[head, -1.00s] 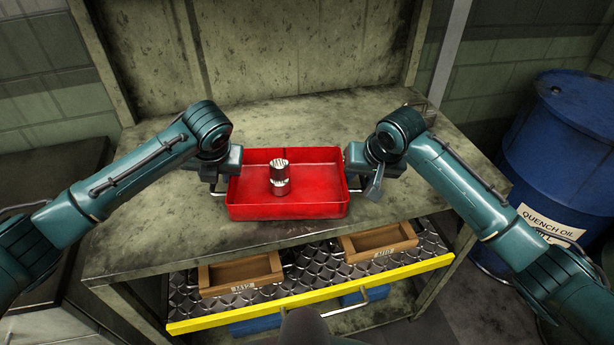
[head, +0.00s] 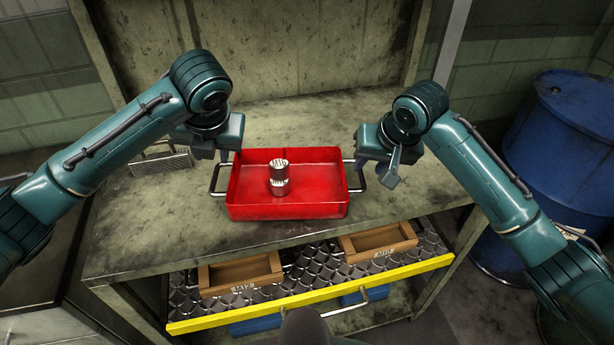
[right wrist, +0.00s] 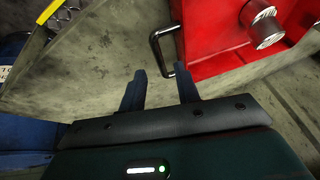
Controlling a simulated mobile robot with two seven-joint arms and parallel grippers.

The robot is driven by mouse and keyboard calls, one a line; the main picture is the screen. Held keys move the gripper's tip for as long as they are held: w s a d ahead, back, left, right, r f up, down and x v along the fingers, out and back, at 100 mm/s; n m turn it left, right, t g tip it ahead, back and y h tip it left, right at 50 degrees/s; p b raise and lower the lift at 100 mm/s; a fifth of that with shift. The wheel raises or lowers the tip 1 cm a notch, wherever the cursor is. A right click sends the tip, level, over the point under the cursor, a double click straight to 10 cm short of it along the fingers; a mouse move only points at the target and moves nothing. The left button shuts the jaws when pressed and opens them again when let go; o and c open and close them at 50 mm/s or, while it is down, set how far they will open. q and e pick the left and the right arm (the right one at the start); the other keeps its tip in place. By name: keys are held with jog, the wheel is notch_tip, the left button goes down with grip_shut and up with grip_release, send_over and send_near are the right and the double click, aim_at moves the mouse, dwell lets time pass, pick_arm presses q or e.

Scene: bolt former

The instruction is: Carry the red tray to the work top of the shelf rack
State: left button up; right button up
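The red tray (head: 318,207) stands level on the grey work top (head: 150,225) of the shelf rack. A ribbed metal cylinder (head: 279,180) stands inside it, left of centre. Wire handles stick out at its left (head: 213,182) and right (head: 358,177) ends. My left gripper (head: 222,154) hangs above and behind the left handle, apart from it; its finger gap is unclear. My right gripper (head: 364,164) is by the right handle. In the right wrist view its fingers (right wrist: 160,72) are apart and empty, with the handle (right wrist: 157,45) just beyond the tips.
A drawer with a yellow front edge (head: 320,290) is pulled out below, holding two wooden boxes (head: 240,273) (head: 377,243). A small grey slotted object (head: 162,160) lies left on the work top. A blue drum (head: 560,150) stands right of the rack.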

jog(key=v, duration=0.5)
jog(key=shift+s+d+r, duration=0.1)
jog(key=shift+s+r, duration=0.05)
jog(key=shift+r, duration=0.15)
